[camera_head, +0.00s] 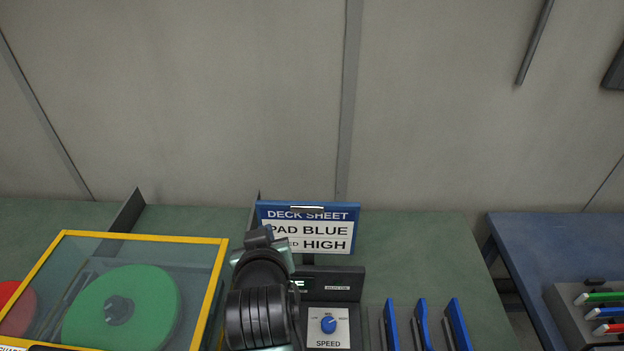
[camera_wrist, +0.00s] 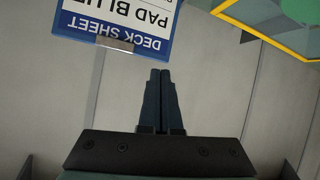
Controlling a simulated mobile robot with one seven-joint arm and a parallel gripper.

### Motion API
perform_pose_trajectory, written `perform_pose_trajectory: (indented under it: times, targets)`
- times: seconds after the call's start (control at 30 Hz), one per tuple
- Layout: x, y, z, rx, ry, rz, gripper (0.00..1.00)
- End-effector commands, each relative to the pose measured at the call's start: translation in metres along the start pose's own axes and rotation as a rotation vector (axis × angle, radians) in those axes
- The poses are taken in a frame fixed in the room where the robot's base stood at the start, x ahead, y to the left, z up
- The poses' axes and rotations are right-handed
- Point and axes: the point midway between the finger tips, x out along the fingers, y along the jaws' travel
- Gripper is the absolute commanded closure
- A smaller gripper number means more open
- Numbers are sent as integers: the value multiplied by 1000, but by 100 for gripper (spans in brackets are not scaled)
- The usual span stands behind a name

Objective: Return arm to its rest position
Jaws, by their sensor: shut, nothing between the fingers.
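My arm rises at the lower middle of the head view, in front of the bench, and covers the left part of the deck sheet's lower text. My gripper (camera_wrist: 160,102) shows in the wrist view with its two dark fingers together and nothing between them. In the head view the fingers cannot be made out. The wrist view is upside down and shows the blue-edged deck sheet (camera_wrist: 112,22) above and left of the fingers, apart from them.
The deck sheet (camera_head: 308,215) reads "PAD BLUE" and "HIGH". A speed dial (camera_head: 328,325) sits just right of my arm. A yellow-framed clear cover (camera_head: 140,237) over a green disc (camera_head: 150,300) is at left. Blue-handled tools (camera_head: 422,320) stand at right.

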Motion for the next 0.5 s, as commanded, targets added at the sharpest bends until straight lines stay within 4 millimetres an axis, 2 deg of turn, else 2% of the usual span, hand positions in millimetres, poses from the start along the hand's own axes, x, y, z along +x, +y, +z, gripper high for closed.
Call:
perform_pose_trajectory:
  times: [0.03,0.1,0.17,0.2,0.27,0.3,0.37,0.4,0.5]
  targets:
    - [-10,13,-34,15,117,27,100]
    - [-33,29,-81,35,268,60,100]
    - [-57,43,-117,49,398,88,100]
    - [-76,51,-140,57,486,105,100]
    - [-109,62,-171,70,618,130,100]
    - [-133,69,-190,77,706,147,100]
    - [-170,78,-213,84,834,170,100]
    - [-196,83,-225,89,915,184,100]
    - [-253,92,-245,96,1089,212,100]
